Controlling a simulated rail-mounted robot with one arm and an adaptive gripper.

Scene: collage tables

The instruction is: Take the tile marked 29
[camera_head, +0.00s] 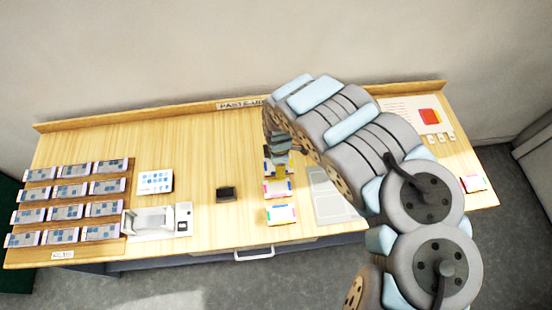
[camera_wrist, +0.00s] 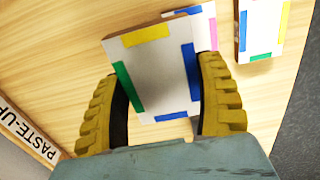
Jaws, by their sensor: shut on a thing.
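My gripper (camera_wrist: 160,72) has its two yellow fingers on either side of a white tile (camera_wrist: 150,62) with green, yellow and blue edge strips, and is shut on it. No number is readable on this tile. In the head view my gripper (camera_head: 281,168) is over the row of tiles near the table's middle, partly hidden by my arm. A second tile (camera_wrist: 209,33) with a pink strip shows partly behind the held one. A third tile (camera_wrist: 263,24) lies to the right. In the head view, two tiles (camera_head: 277,189) (camera_head: 281,215) lie in front of my gripper.
Racks of blue-grey tiles (camera_head: 70,190) stand at the left. A white device (camera_head: 155,222), a blue-dotted card (camera_head: 155,182) and a small black block (camera_head: 226,194) lie between. A grey mat (camera_head: 333,205) is to the right. A low back ledge bears the PASTE-UP sign (camera_head: 240,104).

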